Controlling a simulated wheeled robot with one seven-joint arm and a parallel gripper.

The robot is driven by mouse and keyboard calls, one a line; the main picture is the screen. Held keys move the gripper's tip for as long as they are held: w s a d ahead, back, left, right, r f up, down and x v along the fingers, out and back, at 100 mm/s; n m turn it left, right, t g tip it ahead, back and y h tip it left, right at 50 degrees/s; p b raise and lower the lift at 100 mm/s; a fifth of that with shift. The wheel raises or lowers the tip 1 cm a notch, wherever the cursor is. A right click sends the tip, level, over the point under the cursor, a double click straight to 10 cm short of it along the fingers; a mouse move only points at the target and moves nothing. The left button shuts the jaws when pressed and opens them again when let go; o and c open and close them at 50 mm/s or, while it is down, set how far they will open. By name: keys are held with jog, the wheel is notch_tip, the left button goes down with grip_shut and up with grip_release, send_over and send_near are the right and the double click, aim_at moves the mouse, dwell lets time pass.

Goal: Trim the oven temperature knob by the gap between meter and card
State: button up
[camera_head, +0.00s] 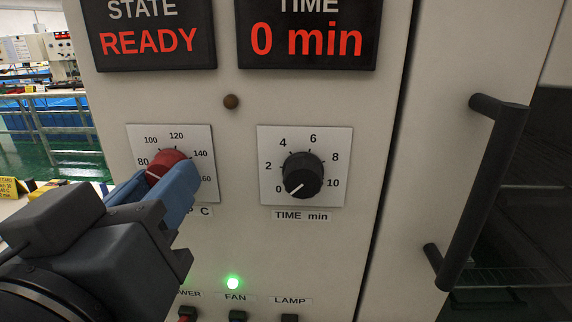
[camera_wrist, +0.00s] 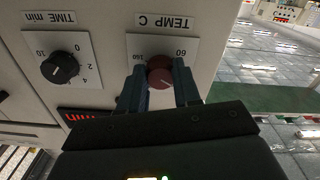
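The red oven temperature knob (camera_head: 168,162) sits on a white dial plate (camera_head: 206,150) marked from 80 to 160 in the head view. A short white pointer line shows on its lower left, but its exact reading is partly hidden. In the wrist view, the knob (camera_wrist: 160,73) appears upside down between both fingers. My gripper (camera_head: 170,178) has its blue-grey fingers on either side of the knob and looks closed on it; the fingers (camera_wrist: 160,82) also show in the wrist view. No temperature meter is visible.
The black time knob (camera_head: 302,175) points at 0. The STATE display (camera_head: 150,38) reads READY and the TIME display (camera_head: 308,38) reads 0 min. A green lamp (camera_head: 232,282) is lit above the FAN switch (camera_head: 237,316). A dark door handle (camera_head: 482,190) sticks out at right.

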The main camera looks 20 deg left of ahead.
jog(key=c, duration=0.5)
jog(key=n+p, duration=0.5)
jog(key=shift+d, duration=0.1)
jog(key=o, duration=1.1)
jog(key=shift+c, duration=0.2)
jog(key=shift+s, duration=0.1)
jog(key=b+v, duration=0.1)
jog(key=v, duration=0.6)
jog(key=shift+s+b, duration=0.3)
jog(key=shift+b, duration=0.05)
